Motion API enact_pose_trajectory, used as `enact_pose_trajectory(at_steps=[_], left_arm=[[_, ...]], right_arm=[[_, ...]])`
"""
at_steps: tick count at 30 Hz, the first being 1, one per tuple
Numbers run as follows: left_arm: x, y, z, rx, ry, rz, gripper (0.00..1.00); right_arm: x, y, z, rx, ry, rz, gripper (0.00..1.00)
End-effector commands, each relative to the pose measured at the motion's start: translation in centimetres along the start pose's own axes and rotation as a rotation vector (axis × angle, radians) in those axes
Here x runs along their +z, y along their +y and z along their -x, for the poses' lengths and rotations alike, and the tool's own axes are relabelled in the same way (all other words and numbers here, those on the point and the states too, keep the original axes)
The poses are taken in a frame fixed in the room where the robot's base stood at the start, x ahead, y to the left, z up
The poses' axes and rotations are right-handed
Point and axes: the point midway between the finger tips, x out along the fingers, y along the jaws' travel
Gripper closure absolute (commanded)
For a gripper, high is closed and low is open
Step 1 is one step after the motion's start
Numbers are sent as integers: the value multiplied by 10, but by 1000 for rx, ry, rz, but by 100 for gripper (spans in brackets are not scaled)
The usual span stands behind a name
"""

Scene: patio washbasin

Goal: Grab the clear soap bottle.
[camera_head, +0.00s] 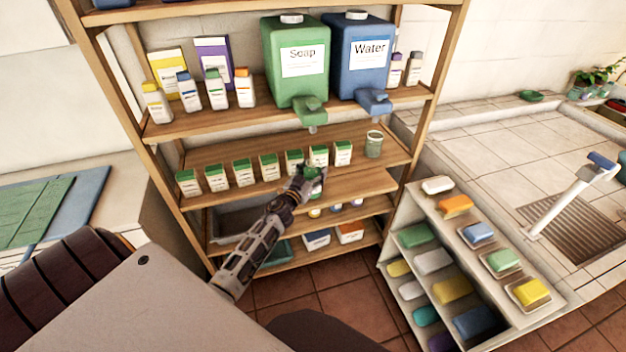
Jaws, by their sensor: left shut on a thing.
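My left gripper (307,181) reaches in from the lower left to the front edge of the middle shelf. A small glass jar (374,144) with green contents stands at the right end of the shelf. The green soap tank (297,85) with its tap stands on the shelf above. My right gripper is not in view.
A row of small white-and-green boxes (242,172) stands behind and left of my gripper. A blue water tank (362,80) is above. A pale rack (480,285) with coloured soaps and sponges stands at the right.

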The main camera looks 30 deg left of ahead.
Motion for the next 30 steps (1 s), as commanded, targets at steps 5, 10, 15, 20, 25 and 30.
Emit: enact_pose_trajectory(at_steps=[5, 10, 15, 20, 25, 30], left_arm=[[-2, 0, 0, 0, 2, 0, 86], [-4, 0, 0, 0, 3, -1, 86], [-13, -1, -1, 0, 4, -3, 86], [-24, -1, -1, 1, 4, -3, 86], [-38, 0, 0, 1, 4, -3, 86], [-35, 0, 14, 1, 1, 0, 86]], right_arm=[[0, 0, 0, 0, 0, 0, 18], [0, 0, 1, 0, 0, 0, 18], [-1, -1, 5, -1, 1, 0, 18], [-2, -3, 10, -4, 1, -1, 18], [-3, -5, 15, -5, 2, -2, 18], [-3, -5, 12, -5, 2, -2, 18]])
